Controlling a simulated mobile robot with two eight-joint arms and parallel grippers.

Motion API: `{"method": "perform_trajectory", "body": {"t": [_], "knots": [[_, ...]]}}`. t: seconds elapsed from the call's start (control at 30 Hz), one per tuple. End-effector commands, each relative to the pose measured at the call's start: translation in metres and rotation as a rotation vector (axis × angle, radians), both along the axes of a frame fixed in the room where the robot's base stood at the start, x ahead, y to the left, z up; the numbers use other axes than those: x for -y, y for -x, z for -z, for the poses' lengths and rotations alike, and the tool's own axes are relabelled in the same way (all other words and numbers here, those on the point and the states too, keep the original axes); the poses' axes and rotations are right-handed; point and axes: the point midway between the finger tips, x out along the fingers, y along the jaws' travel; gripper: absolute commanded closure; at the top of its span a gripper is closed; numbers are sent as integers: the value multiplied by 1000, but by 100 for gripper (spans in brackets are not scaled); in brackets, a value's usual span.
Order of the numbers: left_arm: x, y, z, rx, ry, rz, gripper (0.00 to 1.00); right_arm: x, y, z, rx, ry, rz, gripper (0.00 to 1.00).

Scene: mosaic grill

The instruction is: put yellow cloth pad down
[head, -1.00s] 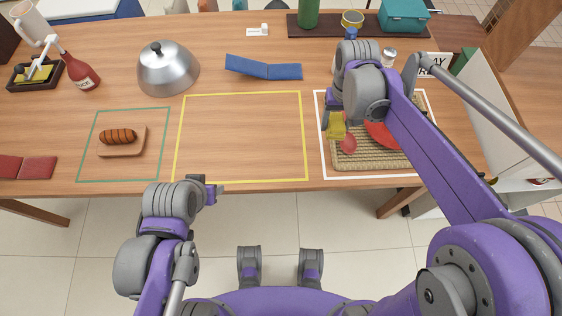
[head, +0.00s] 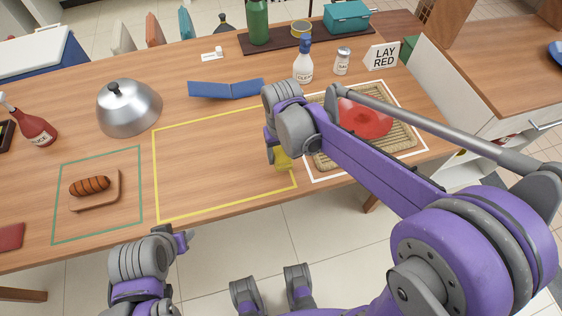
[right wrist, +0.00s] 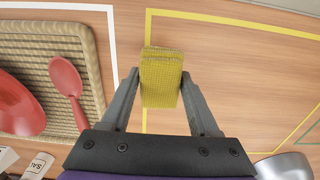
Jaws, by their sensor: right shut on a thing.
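The yellow cloth pad (right wrist: 161,80) is clamped between the fingers of my right gripper (right wrist: 161,90) in the right wrist view. In the head view the pad (head: 283,162) hangs under my right gripper (head: 272,150), by the right edge of the yellow outlined square (head: 215,122). The wrist view shows the pad over that yellow line; I cannot tell whether it touches the table. My left gripper (head: 184,240) is empty in front of the table's near edge; its finger gap is too small to judge.
The woven mat (right wrist: 92,75) with a red plate (head: 365,118) and a red spoon (right wrist: 68,80) lies to the right in the white outline. The yellow square is clear inside.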

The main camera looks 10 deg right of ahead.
Motion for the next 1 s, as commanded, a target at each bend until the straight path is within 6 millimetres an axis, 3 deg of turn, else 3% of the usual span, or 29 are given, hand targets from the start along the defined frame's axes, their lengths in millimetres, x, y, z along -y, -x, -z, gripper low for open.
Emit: {"method": "perform_trajectory", "body": {"t": [0.3,0.67,0.7,0.87,1.0], "knots": [[0,1,6,-2,0,0,50,0,0,37,0,0,0,99],[0,1,9,-3,0,0,50,0,0,42,0,0,0,99],[0,1,9,-3,0,0,50,0,0,42,0,0,0,35],[0,1,8,-2,0,0,50,0,0,41,0,0,0,8],[0,1,8,-2,0,0,50,0,0,41,0,0,0,8]]}}
